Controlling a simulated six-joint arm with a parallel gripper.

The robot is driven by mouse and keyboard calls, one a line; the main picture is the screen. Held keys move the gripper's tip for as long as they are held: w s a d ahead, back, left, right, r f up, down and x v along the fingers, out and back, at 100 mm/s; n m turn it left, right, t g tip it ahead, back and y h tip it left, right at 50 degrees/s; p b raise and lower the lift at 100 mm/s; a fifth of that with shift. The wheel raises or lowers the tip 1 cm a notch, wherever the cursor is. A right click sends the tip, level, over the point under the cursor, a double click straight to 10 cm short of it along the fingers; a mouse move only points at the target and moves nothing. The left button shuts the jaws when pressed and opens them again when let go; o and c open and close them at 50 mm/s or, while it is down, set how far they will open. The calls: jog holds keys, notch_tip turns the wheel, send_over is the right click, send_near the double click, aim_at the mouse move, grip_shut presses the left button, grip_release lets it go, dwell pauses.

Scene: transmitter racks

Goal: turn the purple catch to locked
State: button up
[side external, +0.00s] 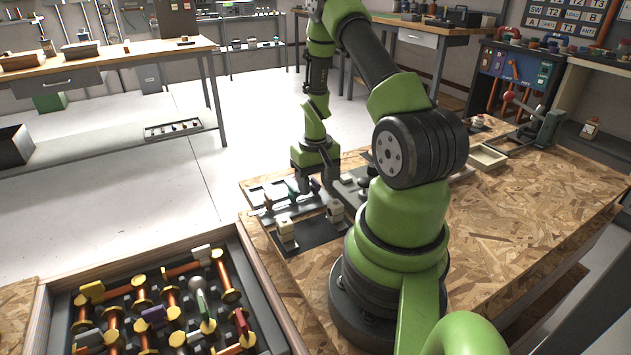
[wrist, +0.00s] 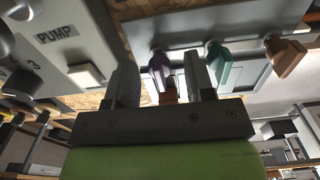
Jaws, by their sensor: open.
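The purple catch (wrist: 159,66) hangs from a light grey plate (wrist: 180,35) in the wrist view. My gripper (wrist: 163,80) is open, with one finger on each side of the purple catch in the picture. I cannot tell whether either finger touches it. Something small and orange shows below the catch between the fingers. A teal catch (wrist: 217,60) is just right of the right finger, and an orange-brown catch (wrist: 284,55) is farther right. In the side view my gripper (side external: 312,187) is low over the bench fixtures; the purple catch cannot be made out there.
A grey panel (wrist: 55,35) labelled PUMP, with a pale square button (wrist: 86,75), lies close left of my gripper in the wrist view. In the side view, a dark plate with pale blocks (side external: 287,232) stands in front, and an open pale tray (side external: 488,157) lies behind right.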

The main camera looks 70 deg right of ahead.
grip_shut()
jog(key=shift+m, duration=0.4)
jog(key=m, duration=0.3)
jog(key=shift+m, duration=0.4)
jog(key=m, duration=1.3)
jog(key=shift+m, duration=0.3)
